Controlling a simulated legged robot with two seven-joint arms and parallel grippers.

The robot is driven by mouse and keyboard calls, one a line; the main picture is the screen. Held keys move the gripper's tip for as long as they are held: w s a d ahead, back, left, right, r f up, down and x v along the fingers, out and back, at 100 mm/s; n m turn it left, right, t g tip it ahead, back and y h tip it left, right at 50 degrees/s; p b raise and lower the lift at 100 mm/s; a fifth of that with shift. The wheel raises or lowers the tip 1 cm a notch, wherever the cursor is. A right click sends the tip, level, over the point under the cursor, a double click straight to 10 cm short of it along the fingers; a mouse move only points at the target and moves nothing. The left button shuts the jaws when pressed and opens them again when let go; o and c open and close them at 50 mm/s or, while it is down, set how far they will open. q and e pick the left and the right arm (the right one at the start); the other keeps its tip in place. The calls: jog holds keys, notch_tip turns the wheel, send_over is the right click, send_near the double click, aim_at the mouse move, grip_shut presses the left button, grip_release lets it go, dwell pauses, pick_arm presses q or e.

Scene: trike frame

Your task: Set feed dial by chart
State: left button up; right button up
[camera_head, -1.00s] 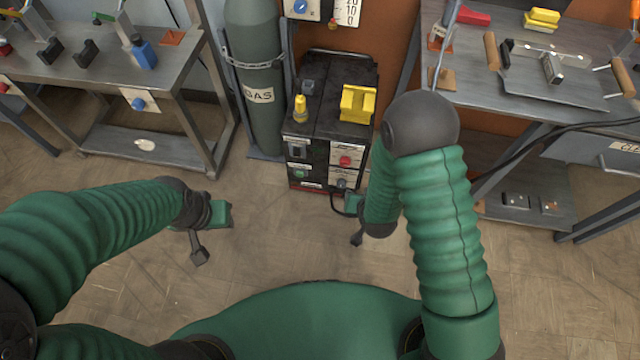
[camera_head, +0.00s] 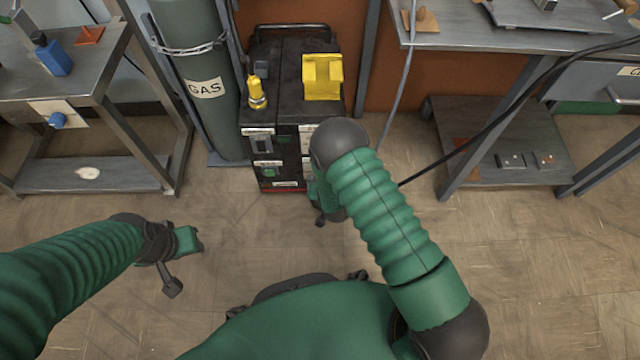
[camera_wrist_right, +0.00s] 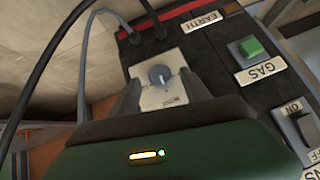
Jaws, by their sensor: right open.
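A round grey-blue dial knob (camera_wrist_right: 160,76) sits on a pale plate (camera_wrist_right: 163,97) on the machine's dark front, in the right wrist view. The plate's small print cannot be read. My right gripper (camera_wrist_right: 160,84) is open, with one dark finger on either side of the dial. I cannot tell whether the fingers touch the knob. In the head view my right arm hides this dial and part of the black machine (camera_head: 292,58). My left gripper (camera_head: 188,240) is held over open floor, away from the machine; its jaws are unclear. No chart is clearly in view.
Beside the dial are a green GAS button (camera_wrist_right: 250,48) and an ON rocker switch (camera_wrist_right: 303,128). Dark cables (camera_wrist_right: 88,40) run near the dial. A GAS cylinder (camera_head: 195,75) stands left of the machine. Metal benches (camera_head: 465,30) flank both sides. The front floor is clear.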

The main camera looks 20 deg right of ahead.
jog(key=shift+b+x, duration=0.3)
jog(key=shift+x, duration=0.85)
grip_shut()
